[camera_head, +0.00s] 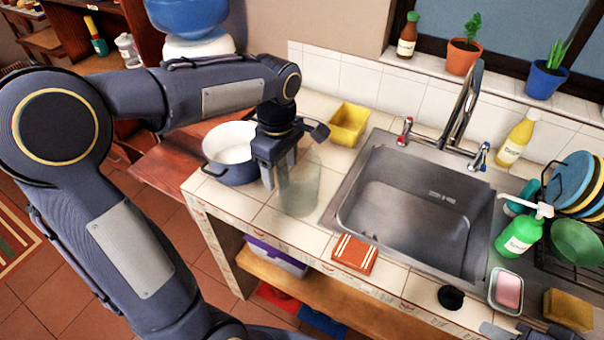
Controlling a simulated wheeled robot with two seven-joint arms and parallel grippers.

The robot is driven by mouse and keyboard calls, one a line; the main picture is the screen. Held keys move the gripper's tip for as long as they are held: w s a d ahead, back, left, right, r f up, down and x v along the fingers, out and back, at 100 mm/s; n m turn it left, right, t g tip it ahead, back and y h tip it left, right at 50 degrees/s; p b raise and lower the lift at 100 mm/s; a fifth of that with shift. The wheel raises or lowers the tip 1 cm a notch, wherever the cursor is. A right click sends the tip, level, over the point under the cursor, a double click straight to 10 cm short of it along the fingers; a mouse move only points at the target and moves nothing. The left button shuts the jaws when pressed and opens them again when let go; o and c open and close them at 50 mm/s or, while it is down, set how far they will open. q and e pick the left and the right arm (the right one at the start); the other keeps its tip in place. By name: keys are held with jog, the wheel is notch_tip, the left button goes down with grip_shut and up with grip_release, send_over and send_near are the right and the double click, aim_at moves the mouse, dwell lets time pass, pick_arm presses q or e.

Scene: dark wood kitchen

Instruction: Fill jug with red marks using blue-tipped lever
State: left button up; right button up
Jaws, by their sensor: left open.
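A clear glass jug (300,191) stands upright on the tiled counter, left of the sink. Red marks on it cannot be made out. My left gripper (280,176) points down at the jug's left side, its fingers open. I cannot tell whether they touch the jug. The blue-tipped lever (479,155) is on the right of the tall metal faucet (462,105), and the red-tipped lever (405,131) is on its left. The sink basin (410,215) is empty. A grey part at the bottom right edge may be my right gripper (500,331); its fingers cannot be read.
A white-and-blue pot (228,150) stands close behind my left gripper. A yellow container (349,123) is behind the jug. A folded orange cloth (354,253) lies at the counter's front edge. A green soap bottle (518,236) and dish rack (575,240) crowd the right.

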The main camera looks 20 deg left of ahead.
aim_at(280, 189)
pick_arm(q)
jog(key=f, duration=0.2)
jog(key=f+p, duration=0.1)
jog(key=f, duration=0.4)
jog(key=shift+s+f, duration=0.2)
jog(key=shift+s, duration=0.15)
jog(key=c, duration=1.2)
